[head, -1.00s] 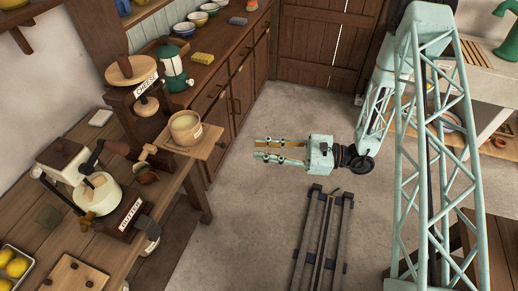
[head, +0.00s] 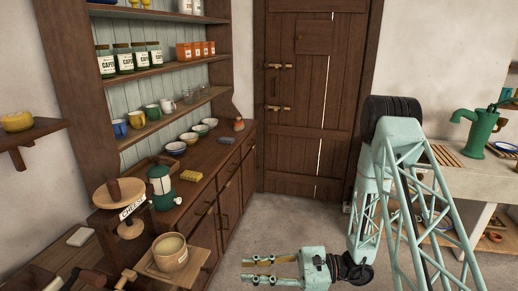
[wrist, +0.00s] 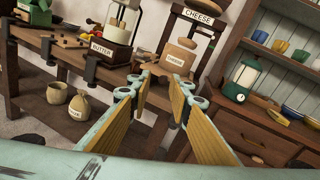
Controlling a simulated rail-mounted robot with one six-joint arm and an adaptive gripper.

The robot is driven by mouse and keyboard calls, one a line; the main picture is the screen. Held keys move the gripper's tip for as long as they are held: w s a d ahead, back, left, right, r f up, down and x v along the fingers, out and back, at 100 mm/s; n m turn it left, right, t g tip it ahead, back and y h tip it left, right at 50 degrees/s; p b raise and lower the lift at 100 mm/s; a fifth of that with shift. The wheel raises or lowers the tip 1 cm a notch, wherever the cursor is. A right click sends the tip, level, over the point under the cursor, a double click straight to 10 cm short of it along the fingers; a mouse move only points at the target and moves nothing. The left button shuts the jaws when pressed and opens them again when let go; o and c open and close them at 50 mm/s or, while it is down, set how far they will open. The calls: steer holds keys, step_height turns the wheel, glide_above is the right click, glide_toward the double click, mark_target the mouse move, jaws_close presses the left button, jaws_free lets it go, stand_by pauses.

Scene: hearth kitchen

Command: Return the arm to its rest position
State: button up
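My teal gripper (head: 246,270) is at the bottom middle of the head view, pointing left over the floor, to the right of the cheese press. Its two fingers are apart with nothing between them. In the wrist view my gripper (wrist: 162,80) shows wood-coloured pads spread apart. A labelled tan crock (head: 170,252) stands on the board of the cheese press (head: 128,205), beyond the fingertips and apart from them. The crock also shows in the wrist view (wrist: 178,58).
A wooden dresser (head: 218,190) with a green lantern (head: 161,187), bowls and jars is at the left. A plank door (head: 300,110) closes the back. A butter churn (wrist: 121,42) stands on the left bench in the wrist view. The floor (head: 285,232) around my gripper looks clear.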

steer(key=s+d+r+n+g+h, duration=0.25)
steer(key=s+r+n+h, duration=0.2)
steer(key=s+r, duration=0.5)
steer(key=s+d+r+n+g+h, duration=0.1)
steer(key=s+r+n+g+h, duration=0.35)
steer(key=r, duration=0.75)
steer(key=s+d+r+n+t+h, duration=0.3)
steer(key=s+d+r+t+h, duration=0.1)
steer(key=s+d+r, duration=0.3)
steer(key=s+d+r+n+t+h, duration=0.3)
steer(key=s+d+r+t, duration=0.4)
steer(key=s+d, duration=0.4)
steer(key=shift+d+r+h, duration=0.4)
steer(key=shift+d+h, duration=0.5)
steer(key=shift+d, duration=0.15)
stand_by(0.4)
